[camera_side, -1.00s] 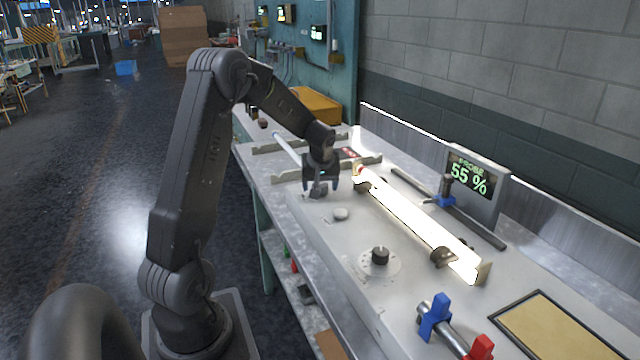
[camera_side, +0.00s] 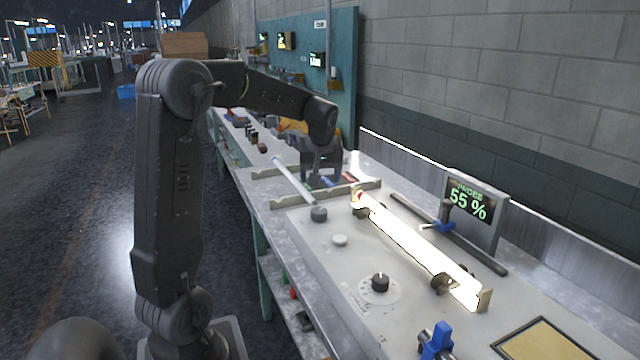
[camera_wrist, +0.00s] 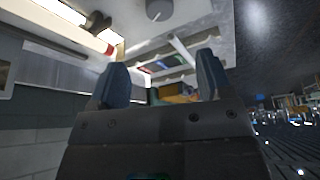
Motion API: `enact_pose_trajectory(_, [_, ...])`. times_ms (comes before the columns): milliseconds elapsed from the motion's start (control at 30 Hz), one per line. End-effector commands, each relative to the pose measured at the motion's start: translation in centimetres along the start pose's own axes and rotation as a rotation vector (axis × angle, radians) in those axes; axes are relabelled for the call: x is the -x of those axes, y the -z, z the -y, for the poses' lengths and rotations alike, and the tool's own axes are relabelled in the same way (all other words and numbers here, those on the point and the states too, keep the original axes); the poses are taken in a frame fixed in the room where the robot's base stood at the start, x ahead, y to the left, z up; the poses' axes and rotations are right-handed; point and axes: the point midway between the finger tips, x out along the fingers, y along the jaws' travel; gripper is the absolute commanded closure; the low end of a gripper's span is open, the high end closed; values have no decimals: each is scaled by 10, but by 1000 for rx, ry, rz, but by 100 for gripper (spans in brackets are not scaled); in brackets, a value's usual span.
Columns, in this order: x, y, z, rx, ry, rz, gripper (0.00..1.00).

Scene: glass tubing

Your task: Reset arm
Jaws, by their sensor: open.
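My gripper (camera_side: 322,183) is open and empty, held above the far part of the workbench. In the wrist view its two fingers (camera_wrist: 160,85) stand apart with nothing between them. A white glass tube (camera_side: 294,182) lies on the notched grey rails behind the panel, its near end by a dark round knob (camera_side: 319,214). The tube also shows in the wrist view (camera_wrist: 181,48), beyond the fingers. A glowing tube (camera_side: 415,238) rests on dark supports on the panel.
A display reading 55 % (camera_side: 470,204) stands at the right, with a dark rod (camera_side: 470,237) in front of it. A black dial (camera_side: 380,282), a white button (camera_side: 340,240), a blue clamp (camera_side: 436,340) and a framed tan pad (camera_side: 545,342) are on the panel.

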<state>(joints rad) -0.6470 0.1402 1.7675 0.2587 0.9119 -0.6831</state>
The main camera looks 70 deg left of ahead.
Motion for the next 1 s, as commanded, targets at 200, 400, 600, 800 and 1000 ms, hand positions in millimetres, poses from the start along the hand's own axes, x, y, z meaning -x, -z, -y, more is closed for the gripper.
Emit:
enact_pose_trajectory(200, [2, 0, 0, 0, 0, 1, 28])
enact_pose_trajectory(400, [2, 0, 0, 0, 0, 1, 28])
enact_pose_trajectory(600, [18, -19, -8, -65, -32, -3, 28])
enact_pose_trajectory(800, [80, -109, -25, -367, -172, -18, 28])
enact_pose_trajectory(1000, [125, -216, -8, -732, -343, -45, 28])
